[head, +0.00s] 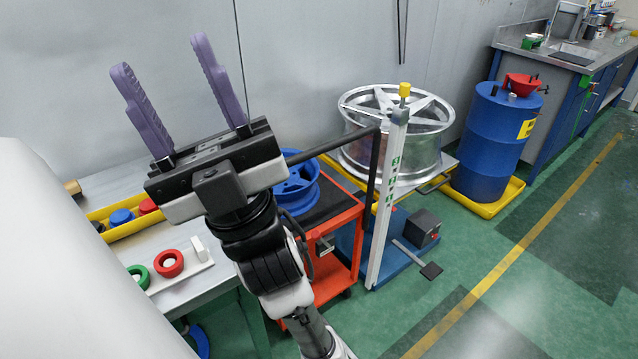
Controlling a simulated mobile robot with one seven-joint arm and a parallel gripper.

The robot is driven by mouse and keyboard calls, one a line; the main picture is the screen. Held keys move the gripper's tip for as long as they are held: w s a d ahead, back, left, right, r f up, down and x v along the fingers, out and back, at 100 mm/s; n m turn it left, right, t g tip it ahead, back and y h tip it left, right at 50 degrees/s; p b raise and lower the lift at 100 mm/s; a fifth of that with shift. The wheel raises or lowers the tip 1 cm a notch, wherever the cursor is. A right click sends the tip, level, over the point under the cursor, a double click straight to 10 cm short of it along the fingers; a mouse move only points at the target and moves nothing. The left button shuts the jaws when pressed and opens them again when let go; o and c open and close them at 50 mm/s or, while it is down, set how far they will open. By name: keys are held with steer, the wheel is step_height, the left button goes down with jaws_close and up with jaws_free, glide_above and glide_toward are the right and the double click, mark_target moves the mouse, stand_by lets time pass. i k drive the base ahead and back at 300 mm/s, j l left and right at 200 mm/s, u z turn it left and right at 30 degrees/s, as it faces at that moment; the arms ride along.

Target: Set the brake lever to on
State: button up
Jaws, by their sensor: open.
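My gripper (160,56) is raised at the upper left of the head view, its two purple fingers spread wide apart with nothing between them. No part is clearly marked as the brake lever. A white upright piece (199,248) stands on a pale panel beside a red ring (169,263) and a green ring (138,277) on the bench, below the gripper in the picture. A dark handle (435,184) sticks out below the large silver wheel (425,143). I cannot tell whether either is the lever, nor its setting. My gripper touches neither.
A blue wheel (296,188) lies on an orange cart (345,222), partly behind my arm. A white post (387,205) with a yellow top stands between cart and silver wheel. A black pedal (431,270) sits low beside it. A blue drum (492,150) stands right. The green floor at right is clear.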

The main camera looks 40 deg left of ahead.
mark_target(316, 234)
steer(key=u, duration=1)
